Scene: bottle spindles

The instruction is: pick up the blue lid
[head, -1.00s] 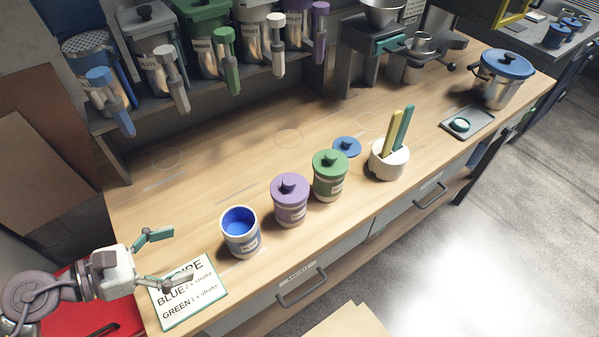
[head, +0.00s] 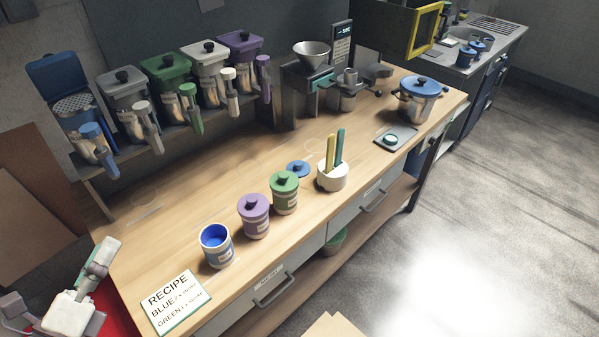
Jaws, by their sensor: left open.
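The blue lid (head: 298,168) lies flat on the wooden counter, behind the green-lidded jar (head: 285,196) and left of the white holder (head: 332,178). It has a small dark knob, and the jar and its lid stand close in front of it. The blue jar (head: 216,248) stands open at the front left, its blue inside showing. The purple-lidded jar (head: 254,218) stands between the blue and green jars. My left gripper (head: 101,258) is at the lower left, beside the counter's left end, open and empty, far from the blue lid. My right gripper is out of view.
A recipe card (head: 174,304) lies at the counter's front left corner. Dispensers with coloured handles line a rear shelf. A grinder-like machine (head: 309,80), a blue-lidded pot (head: 417,104) and a grey tray (head: 396,138) stand farther right. The counter behind the jars is largely clear.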

